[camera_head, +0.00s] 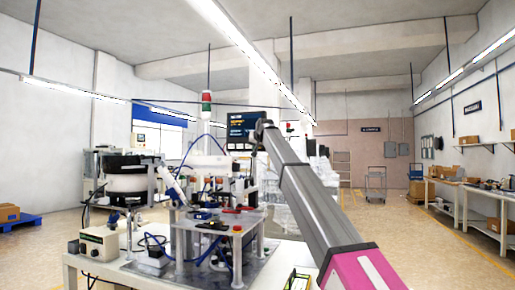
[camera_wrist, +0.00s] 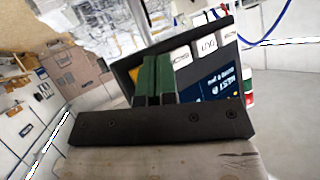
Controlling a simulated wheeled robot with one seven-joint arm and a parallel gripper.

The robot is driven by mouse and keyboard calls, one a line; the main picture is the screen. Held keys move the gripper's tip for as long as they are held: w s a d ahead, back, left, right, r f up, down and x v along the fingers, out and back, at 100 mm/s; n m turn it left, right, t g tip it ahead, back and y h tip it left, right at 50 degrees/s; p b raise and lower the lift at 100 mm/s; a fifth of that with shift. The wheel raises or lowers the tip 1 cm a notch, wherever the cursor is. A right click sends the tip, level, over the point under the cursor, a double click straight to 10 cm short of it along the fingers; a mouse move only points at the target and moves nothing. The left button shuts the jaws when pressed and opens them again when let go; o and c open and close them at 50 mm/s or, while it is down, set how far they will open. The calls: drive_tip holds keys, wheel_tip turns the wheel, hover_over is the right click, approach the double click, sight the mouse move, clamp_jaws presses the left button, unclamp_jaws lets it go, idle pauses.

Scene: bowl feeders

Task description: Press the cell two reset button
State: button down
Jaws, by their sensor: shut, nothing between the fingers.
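A control panel with a dark screen (camera_head: 243,122) stands above the machine in the head view, with small buttons along its lower edge. I cannot tell which one is the cell two reset button. My gripper (camera_head: 262,127) is at the right edge of this panel and hides part of it. In the wrist view, my gripper (camera_wrist: 156,62) is shut and empty, its green pads together. The panel's dark blue screen (camera_wrist: 212,88) shows tilted just right of the fingers, with white labelled keys (camera_wrist: 208,45) above it. Contact with the panel cannot be told.
A red and green signal tower (camera_head: 206,108) stands left of the panel. A bowl feeder (camera_head: 126,180) and a grey control box (camera_head: 99,243) are at the left. The machine table (camera_head: 120,275) lies below. Open floor (camera_head: 410,240) is at the right, before shelves with boxes.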

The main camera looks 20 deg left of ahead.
drive_tip(key=s, duration=0.4)
drive_tip(key=shift+a, duration=0.15)
drive_tip(key=s+r, duration=0.3)
drive_tip(key=r, duration=0.3)
idle(0.3)
drive_tip(key=shift+a, duration=0.1)
idle(0.9)
